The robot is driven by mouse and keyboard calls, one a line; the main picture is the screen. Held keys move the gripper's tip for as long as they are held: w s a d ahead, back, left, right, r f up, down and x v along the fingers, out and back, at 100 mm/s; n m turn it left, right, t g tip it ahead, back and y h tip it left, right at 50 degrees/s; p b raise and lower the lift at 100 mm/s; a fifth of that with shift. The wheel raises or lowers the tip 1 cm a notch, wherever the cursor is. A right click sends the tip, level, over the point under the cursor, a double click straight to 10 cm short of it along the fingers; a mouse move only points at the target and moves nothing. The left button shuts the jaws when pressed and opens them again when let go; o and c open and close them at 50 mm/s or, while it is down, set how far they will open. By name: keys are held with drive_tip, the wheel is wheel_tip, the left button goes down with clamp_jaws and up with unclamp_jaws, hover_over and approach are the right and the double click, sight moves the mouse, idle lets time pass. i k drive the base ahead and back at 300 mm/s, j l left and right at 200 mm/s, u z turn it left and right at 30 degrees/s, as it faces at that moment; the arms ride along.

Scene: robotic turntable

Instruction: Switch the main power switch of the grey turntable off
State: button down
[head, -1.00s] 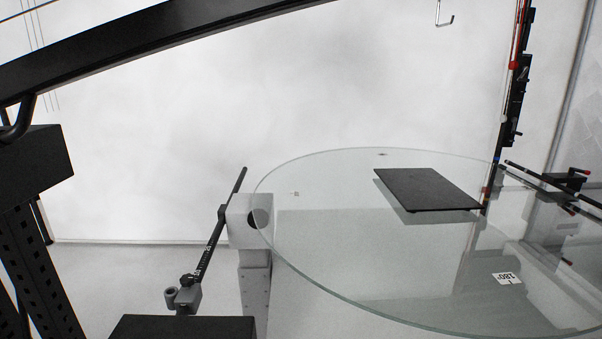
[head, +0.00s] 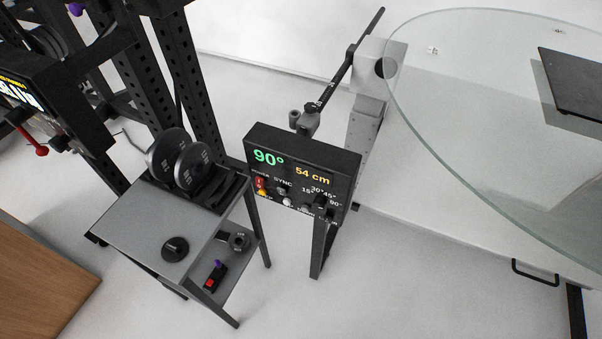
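A black control box (head: 300,175) stands on a dark post left of the turntable in the head view. Its lit display reads 90° in green and 54 cm in orange. A small red switch (head: 261,184) sits at the panel's left under a label that looks like POWER; its position is too small to tell. Other small knobs and buttons are beside it. The turntable's round glass plate (head: 480,130) is at the right, with a grey support (head: 366,120) at its left edge. My gripper is not in view.
Black perforated uprights (head: 187,80) rise behind. A wooden surface (head: 40,285) is at lower left. Floor is clear right of the box's post.

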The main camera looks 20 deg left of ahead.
sight(260, 182)
drive_tip(key=j+u, duration=0.45)
drive_tip(key=j, duration=0.9)
